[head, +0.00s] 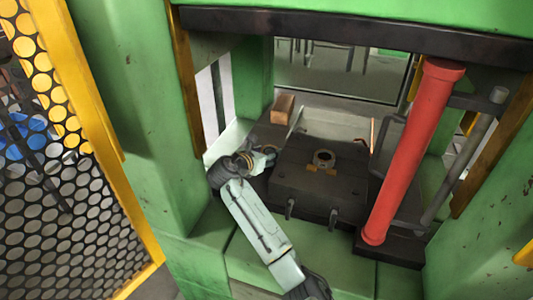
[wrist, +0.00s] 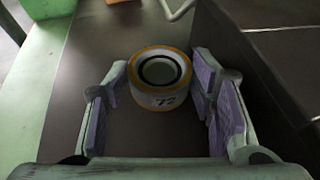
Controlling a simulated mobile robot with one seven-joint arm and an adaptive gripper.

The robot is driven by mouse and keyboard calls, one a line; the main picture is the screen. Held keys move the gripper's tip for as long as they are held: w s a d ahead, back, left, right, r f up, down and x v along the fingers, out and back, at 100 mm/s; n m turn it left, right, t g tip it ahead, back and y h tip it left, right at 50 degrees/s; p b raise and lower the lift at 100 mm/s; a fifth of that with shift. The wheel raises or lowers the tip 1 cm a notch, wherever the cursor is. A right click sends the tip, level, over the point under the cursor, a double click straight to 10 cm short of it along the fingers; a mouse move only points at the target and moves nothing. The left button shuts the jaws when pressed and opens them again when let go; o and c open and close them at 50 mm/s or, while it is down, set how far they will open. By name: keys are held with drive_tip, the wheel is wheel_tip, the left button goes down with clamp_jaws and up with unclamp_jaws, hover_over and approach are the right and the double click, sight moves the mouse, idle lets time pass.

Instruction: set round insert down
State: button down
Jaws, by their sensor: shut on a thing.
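The round insert (wrist: 160,98) is a short pale ring with a yellow-orange rim, a dark inner circle and the mark "72" on its side. In the wrist view it sits between the purple-padded fingers of my gripper (wrist: 160,70), which is shut on it. In the head view my gripper (head: 265,158) is left of a dark block (head: 310,195).
A brown box (head: 283,108) stands behind. A red column (head: 413,155) is at the right, and green press walls (head: 140,105) enclose the space.

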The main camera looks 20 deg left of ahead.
drive_tip(key=c, duration=1)
unclamp_jaws()
drive_tip(key=shift+s+a+r, duration=0.1)
drive_tip(key=shift+s+r, duration=0.05)
drive_tip(key=shift+s, duration=0.1)
drive_tip(key=b+v, duration=0.1)
drive_tip(key=v, duration=1)
drive_tip(key=shift+s+r, duration=0.1)
drive_tip(key=shift+s, duration=0.15)
